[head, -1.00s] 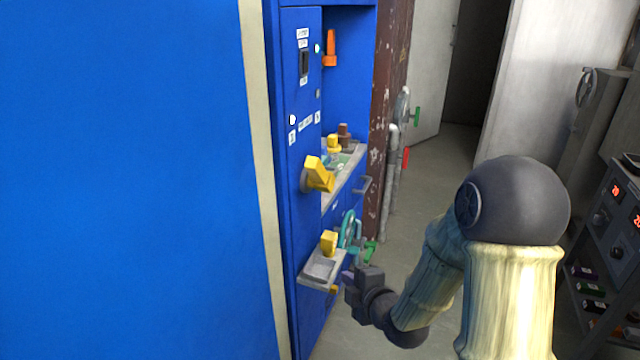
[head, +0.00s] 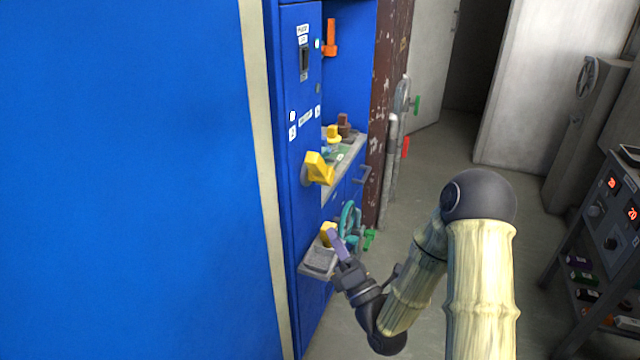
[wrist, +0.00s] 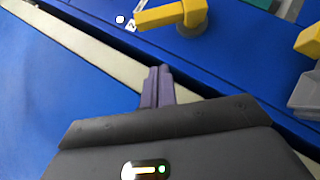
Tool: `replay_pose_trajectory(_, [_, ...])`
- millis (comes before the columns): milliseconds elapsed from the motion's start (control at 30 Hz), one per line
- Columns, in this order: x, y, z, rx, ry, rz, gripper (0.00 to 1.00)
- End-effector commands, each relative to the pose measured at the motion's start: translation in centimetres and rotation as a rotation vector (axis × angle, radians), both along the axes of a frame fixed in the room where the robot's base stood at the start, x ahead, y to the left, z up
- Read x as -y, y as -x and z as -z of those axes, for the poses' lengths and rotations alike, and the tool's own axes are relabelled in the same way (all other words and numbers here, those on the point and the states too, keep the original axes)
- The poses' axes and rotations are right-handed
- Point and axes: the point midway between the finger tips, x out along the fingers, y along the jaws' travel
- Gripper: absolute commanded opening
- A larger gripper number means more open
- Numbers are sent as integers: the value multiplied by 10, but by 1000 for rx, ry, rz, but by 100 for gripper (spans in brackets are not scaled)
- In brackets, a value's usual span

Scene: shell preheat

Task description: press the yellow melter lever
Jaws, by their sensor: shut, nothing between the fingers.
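A yellow lever (head: 318,168) on a grey round pivot juts out from the front of the blue cabinet (head: 303,60). In the wrist view the lever (wrist: 160,16) lies across the top, beyond my fingertips, beside a small white label. My gripper (head: 335,236) is shut and empty, with its purple fingers pointing up and toward the cabinet. It is below the lever and apart from it. In the wrist view the closed fingers (wrist: 159,72) show against the blue surface and the pale strip. In the head view they partly cover a yellow block (head: 326,233) on a grey ledge.
The grey ledge (head: 318,262) sticks out low beside my gripper. A teal handwheel (head: 348,220) and a green handle (head: 369,238) are just behind it. An orange handle (head: 330,38) is higher in the recess. Open floor lies to the right of the cabinet.

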Motion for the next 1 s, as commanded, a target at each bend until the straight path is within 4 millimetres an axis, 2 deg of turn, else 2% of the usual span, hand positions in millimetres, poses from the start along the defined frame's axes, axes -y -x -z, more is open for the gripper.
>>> replay_pose_trajectory(267, [-10,-13,-12,0,2,-3,0])
replay_pose_trajectory(767, [-50,-77,-49,1,-2,-2,0])
replay_pose_trajectory(1000, [-39,-100,-69,-1,0,0,0])
